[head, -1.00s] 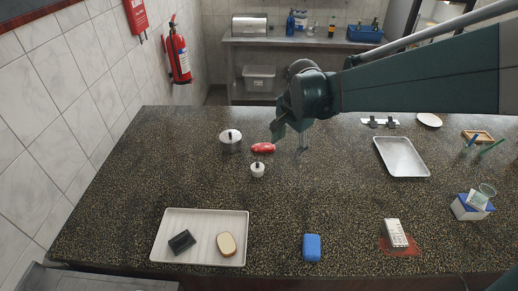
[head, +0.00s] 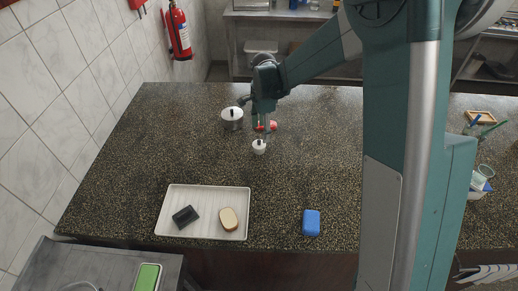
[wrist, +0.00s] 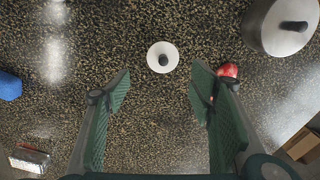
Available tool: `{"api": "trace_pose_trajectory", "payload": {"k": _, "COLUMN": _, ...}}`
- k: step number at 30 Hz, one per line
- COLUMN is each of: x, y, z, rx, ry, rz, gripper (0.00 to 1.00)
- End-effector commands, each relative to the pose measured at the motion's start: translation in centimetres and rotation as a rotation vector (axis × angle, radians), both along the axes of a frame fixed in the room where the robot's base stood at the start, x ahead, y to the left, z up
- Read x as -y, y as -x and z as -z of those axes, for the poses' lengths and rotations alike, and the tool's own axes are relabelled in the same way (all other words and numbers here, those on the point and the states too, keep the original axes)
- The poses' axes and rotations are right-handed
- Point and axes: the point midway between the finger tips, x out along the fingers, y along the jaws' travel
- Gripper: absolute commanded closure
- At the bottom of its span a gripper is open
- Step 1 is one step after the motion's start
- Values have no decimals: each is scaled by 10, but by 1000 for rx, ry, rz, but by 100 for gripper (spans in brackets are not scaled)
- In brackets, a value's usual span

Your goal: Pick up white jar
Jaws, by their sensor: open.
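The white jar (head: 259,148) is small, with a dark knob on its lid, and stands upright on the speckled counter. In the wrist view the white jar (wrist: 163,57) shows from above, just beyond the fingertips and roughly midway between them. My gripper (head: 260,128) points down, close behind the jar in the head view. In the wrist view my gripper (wrist: 162,75) has its two green fingers wide apart, with nothing between them. I cannot tell its exact height above the counter.
A larger silver pot (head: 232,119) stands left of my gripper. A red object (head: 268,126) lies right behind the gripper and beside the right finger in the wrist view. A tray (head: 203,232) holds a dark block and a sponge. A blue block (head: 311,223) lies at front; mid-counter is clear.

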Motion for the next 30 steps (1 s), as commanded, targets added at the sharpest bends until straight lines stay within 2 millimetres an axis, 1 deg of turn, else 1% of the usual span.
{"api": "trace_pose_trajectory", "payload": {"k": 3, "x": -8, "y": -5, "z": 12, "rx": -12, "ry": 4, "rz": 26, "gripper": 46}}
{"api": "trace_pose_trajectory", "payload": {"k": 8, "x": -12, "y": -7, "z": 19, "rx": -21, "ry": 7, "rz": 45, "gripper": 46}}
{"api": "trace_pose_trajectory", "payload": {"k": 20, "x": -13, "y": -7, "z": 21, "rx": -22, "ry": 7, "rz": 47, "gripper": 46}}
{"api": "trace_pose_trajectory", "payload": {"k": 30, "x": -12, "y": -7, "z": 42, "rx": -22, "ry": 7, "rz": 47, "gripper": 46}}
